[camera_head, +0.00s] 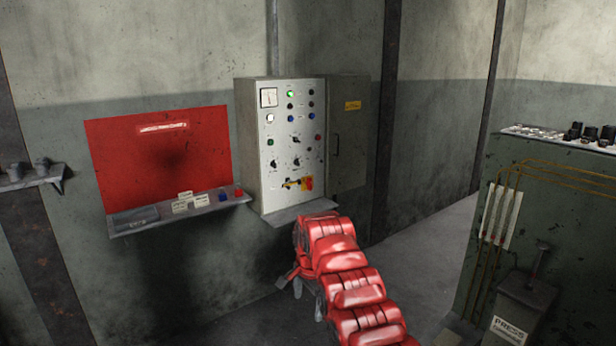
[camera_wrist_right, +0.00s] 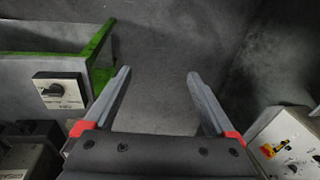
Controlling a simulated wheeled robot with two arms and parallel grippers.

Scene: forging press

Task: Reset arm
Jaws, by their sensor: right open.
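My right arm, red, reaches up from the bottom of the head view toward the control cabinet. My right gripper (camera_head: 290,283) is at the arm's far end, below and in front of the cabinet's lower ledge. In the right wrist view the gripper (camera_wrist_right: 158,80) shows two grey fingers spread apart with nothing between them, over bare floor. The control cabinet (camera_head: 290,150) stands against the wall, with knobs, buttons, a gauge and a lit green lamp. Its lower part also shows at the right of the wrist view (camera_wrist_right: 285,150). My left gripper is in neither view.
A red lockout board (camera_head: 160,150) with a shelf (camera_head: 140,225) of tags and locks hangs left of the cabinet. A green machine (camera_head: 560,220) stands at the right. The wrist view shows a panel with a black knob (camera_wrist_right: 55,90) and a green frame (camera_wrist_right: 97,45) at left.

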